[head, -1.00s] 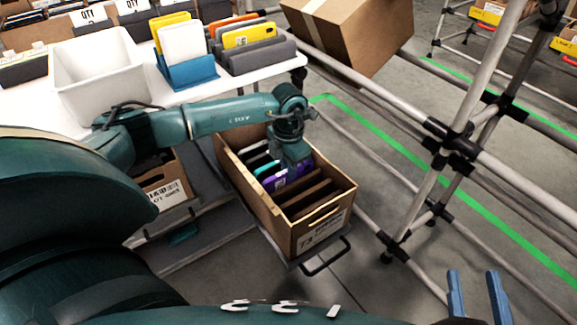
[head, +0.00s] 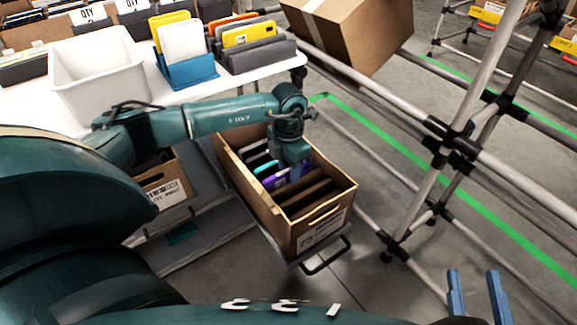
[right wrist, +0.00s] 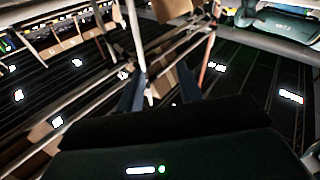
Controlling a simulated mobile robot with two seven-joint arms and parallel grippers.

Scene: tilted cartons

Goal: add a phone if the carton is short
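An open cardboard carton (head: 322,230) with dark dividers stands tilted on a low shelf below the table. Several phones, including a teal one (head: 265,169) and a purple one (head: 275,182), stand in slots in its far and middle part. The slots at its near end show no phone. My left gripper (head: 294,168) reaches down into the middle of the carton, by the purple phone. Its fingertips are mostly hidden, so its grip cannot be made out. My right gripper (head: 480,297) is open and empty at the lower right; its spread fingers also show in the right wrist view (right wrist: 160,92).
A blue holder (head: 190,74) with yellow and white phones and a grey holder (head: 262,58) with more phones stand on the white table beside an empty-looking white bin (head: 98,72). Another carton (head: 165,190) is beneath. A metal pipe rack (head: 455,140) and a tilted closed box (head: 350,30) are at right.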

